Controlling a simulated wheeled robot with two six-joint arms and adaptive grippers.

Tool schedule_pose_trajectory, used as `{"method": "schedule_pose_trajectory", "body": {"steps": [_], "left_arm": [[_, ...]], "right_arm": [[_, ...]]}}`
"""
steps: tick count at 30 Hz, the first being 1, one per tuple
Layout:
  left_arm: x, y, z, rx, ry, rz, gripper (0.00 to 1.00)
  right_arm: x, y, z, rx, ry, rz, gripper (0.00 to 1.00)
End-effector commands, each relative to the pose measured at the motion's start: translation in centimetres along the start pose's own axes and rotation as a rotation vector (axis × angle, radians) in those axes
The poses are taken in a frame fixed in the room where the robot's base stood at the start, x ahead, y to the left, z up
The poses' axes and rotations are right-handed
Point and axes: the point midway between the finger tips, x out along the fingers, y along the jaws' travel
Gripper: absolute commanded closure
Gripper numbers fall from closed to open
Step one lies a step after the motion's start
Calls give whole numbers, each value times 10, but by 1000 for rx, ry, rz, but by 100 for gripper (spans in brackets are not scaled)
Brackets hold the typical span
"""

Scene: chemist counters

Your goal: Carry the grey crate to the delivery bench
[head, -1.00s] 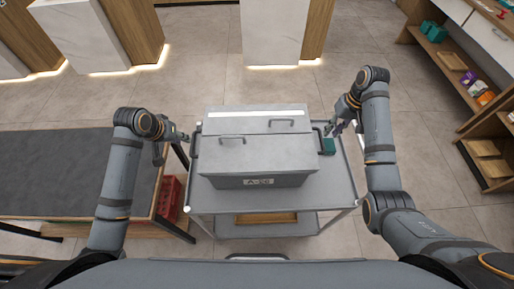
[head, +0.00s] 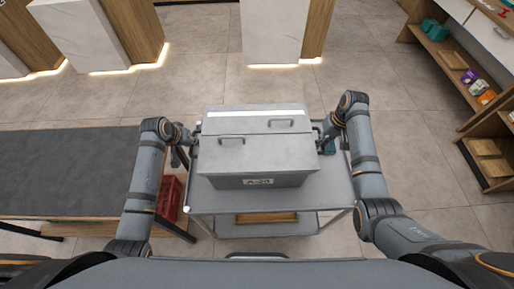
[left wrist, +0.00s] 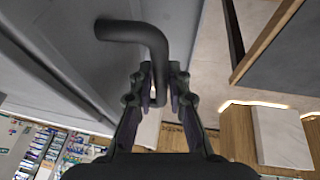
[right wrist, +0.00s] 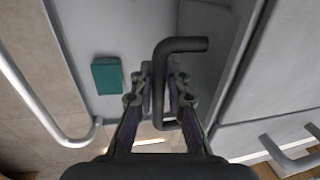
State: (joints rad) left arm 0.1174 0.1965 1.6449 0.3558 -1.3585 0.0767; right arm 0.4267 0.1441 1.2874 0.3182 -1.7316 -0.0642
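The grey crate (head: 258,158) stands upright on the grey trolley (head: 325,195), with a label on its front and dark bar handles at its two ends. My left gripper (head: 190,137) is at the left end handle. In the left wrist view its fingers (left wrist: 161,85) are closed in around the dark left handle (left wrist: 135,32). My right gripper (head: 322,140) is at the right end. In the right wrist view its fingers (right wrist: 160,80) are closed in around the right handle (right wrist: 185,45). I cannot identify the delivery bench for certain.
A teal box (right wrist: 106,76) lies on the trolley beside the crate's right end. A dark-topped table (head: 70,170) stands close on the left, with a red crate (head: 170,198) under its edge. Wooden shelves (head: 485,150) stand at the right. Open tiled floor (head: 200,85) lies beyond the trolley.

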Motion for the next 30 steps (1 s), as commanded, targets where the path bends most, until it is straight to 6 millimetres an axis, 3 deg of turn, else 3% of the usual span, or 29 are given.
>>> {"method": "schedule_pose_trajectory", "body": {"steps": [3, 18, 30], "left_arm": [[0, 0, 0, 0, 0, 0, 100], [0, 0, 0, 0, 0, 0, 100], [-20, 4, -10, 1, 6, 0, 100]], "right_arm": [[0, 0, 0, 0, 0, 0, 100], [-1, 0, -1, 0, 2, 0, 100], [-22, -4, -2, -1, 6, 1, 100]]}}
